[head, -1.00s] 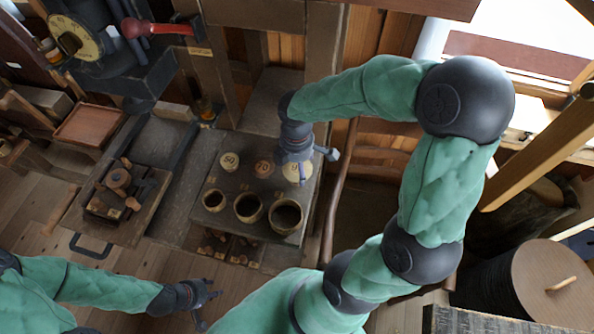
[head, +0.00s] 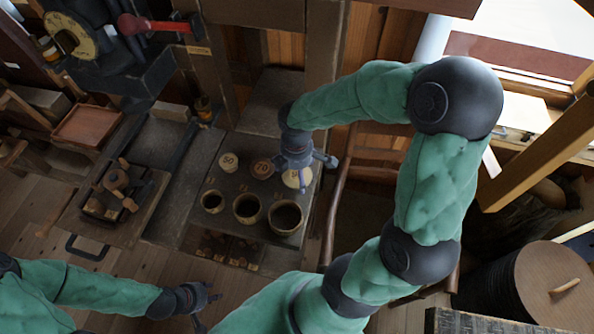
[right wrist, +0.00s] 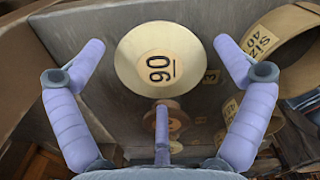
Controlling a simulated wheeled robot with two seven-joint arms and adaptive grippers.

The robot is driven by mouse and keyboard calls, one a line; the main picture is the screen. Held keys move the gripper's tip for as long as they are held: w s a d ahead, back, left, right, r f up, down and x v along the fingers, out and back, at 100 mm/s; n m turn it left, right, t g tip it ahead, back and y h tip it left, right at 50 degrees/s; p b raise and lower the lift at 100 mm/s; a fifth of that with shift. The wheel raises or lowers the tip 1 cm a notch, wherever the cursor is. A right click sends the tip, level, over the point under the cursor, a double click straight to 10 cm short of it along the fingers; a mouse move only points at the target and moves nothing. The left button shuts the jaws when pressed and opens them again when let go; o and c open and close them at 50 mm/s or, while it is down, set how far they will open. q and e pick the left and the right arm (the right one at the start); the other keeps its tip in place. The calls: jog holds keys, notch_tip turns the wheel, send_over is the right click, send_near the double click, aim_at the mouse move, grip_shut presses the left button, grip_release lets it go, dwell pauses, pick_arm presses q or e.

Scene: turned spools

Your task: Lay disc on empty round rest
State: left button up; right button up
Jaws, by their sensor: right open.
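A pale round disc marked 90 (head: 292,179) is on the dark bench board (head: 232,190), partly hidden by my right gripper (head: 306,172). That gripper is open above it. In the right wrist view the 90 disc (right wrist: 158,62) lies between the spread fingers, with a gap on both sides. A pale disc marked 50 (head: 228,162) and a brown disc marked 70 (head: 263,168) stand in the same row. Three round, hollow ring-like rests, small (head: 213,210), middle (head: 248,220) and large (head: 286,230), stand in front with dark openings. My left gripper (head: 207,306) is open and empty, low in the view.
A wooden tray with turned parts (head: 120,205) is left of the board. A shelf with several small pieces (head: 228,250) is below the rings. A chair (head: 345,190) stands close on the right, and a large wooden spool (head: 550,285) is at lower right.

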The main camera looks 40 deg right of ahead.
aim_at(296, 175)
notch_tip(296, 175, up, 12)
jog(key=p, duration=0.3)
jog(key=shift+r+p, duration=0.15)
jog(key=shift+p, duration=0.2)
jog(key=shift+a, duration=0.1)
dwell(0.3)
